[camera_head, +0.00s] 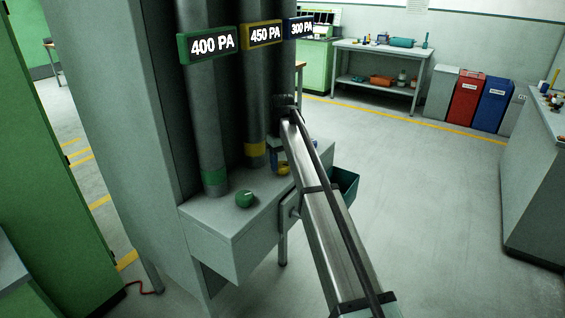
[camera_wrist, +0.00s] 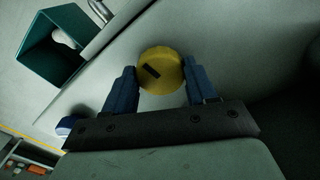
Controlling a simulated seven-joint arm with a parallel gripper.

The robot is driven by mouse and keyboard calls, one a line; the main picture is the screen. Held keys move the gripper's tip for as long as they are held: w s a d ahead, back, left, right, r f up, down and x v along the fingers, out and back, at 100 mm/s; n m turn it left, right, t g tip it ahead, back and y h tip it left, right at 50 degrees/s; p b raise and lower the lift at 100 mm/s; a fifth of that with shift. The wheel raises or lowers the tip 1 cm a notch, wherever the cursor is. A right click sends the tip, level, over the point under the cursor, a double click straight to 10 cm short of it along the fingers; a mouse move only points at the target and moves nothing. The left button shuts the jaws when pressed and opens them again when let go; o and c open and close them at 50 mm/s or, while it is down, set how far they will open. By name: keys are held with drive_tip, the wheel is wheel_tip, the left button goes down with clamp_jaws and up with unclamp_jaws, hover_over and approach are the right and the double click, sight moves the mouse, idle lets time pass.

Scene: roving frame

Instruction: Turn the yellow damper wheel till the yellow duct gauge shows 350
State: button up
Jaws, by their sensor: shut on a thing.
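The yellow damper wheel (camera_wrist: 161,71) sits between the two blue fingers of my gripper (camera_wrist: 160,88) in the wrist view, which are shut on its sides. A dark slanted mark shows on its top. In the head view the yellow wheel (camera_head: 284,169) is partly hidden by my arm. The yellow duct gauge (camera_head: 264,34) reads 450 PA. It is on the middle duct, which has a yellow band (camera_head: 255,150) near its foot.
The green gauge (camera_head: 208,44) reads 400 PA and the blue gauge (camera_head: 299,28) reads 300 PA. A green wheel (camera_head: 245,199) stands on the same grey ledge (camera_head: 210,222). A teal bin (camera_head: 346,184) hangs at the ledge's right end. The floor to the right is clear.

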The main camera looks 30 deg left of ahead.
sight(283, 164)
drive_tip(key=m, duration=0.4)
drive_tip(key=shift+m, duration=1.5)
drive_tip(key=o, duration=1.1)
drive_tip(key=shift+c, duration=0.2)
wheel_tip(283, 164, up, 14)
drive_tip(key=shift+f, duration=0.15)
